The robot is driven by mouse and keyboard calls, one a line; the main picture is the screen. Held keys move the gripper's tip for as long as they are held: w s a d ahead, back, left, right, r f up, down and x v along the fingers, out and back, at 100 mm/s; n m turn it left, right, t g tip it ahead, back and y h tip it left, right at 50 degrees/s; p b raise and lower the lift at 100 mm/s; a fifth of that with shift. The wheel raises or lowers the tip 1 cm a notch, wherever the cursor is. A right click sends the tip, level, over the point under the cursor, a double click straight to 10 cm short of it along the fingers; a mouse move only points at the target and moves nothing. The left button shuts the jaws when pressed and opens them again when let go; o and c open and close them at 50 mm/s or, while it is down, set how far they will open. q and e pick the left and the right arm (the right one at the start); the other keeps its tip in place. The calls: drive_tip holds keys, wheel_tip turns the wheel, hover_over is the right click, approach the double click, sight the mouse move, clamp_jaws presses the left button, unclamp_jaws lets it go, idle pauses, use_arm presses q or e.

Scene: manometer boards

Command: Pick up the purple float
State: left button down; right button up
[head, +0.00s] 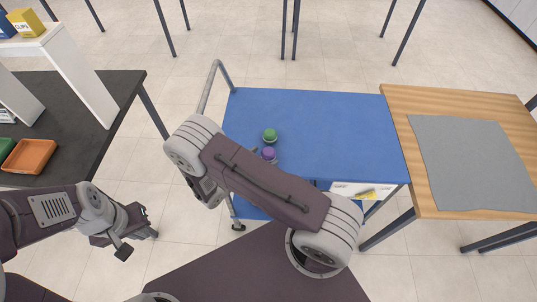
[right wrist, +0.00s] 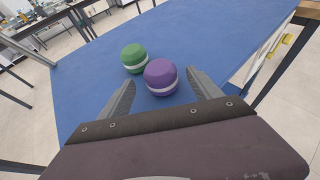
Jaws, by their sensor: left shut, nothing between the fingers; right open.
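The purple float (right wrist: 161,78), a rounded piece with a pale band, sits on the blue top of a cart. It also shows in the head view (head: 268,153), partly covered by my right arm. My right gripper (right wrist: 160,82) is open, with one finger on each side of the purple float. I cannot tell whether the fingers touch it. In the head view my right arm hides most of this gripper. My left gripper (head: 138,241) is shut and empty, low at the left, away from the float.
A green float (right wrist: 134,57) with a pale band stands close beside the purple one; it shows in the head view too (head: 270,135). The blue cart top (head: 340,130) is otherwise clear. A wooden table with a grey mat (head: 475,160) stands right, a dark table with an orange tray (head: 28,156) left.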

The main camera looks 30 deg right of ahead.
sight(269, 154)
drive_tip(key=x, duration=0.4)
drive_tip(key=shift+d+f, duration=0.2)
drive_tip(key=shift+d, duration=0.05)
drive_tip(key=shift+c, duration=0.5)
drive_tip(key=shift+a+r, duration=0.1)
drive_tip(key=c, duration=1.3)
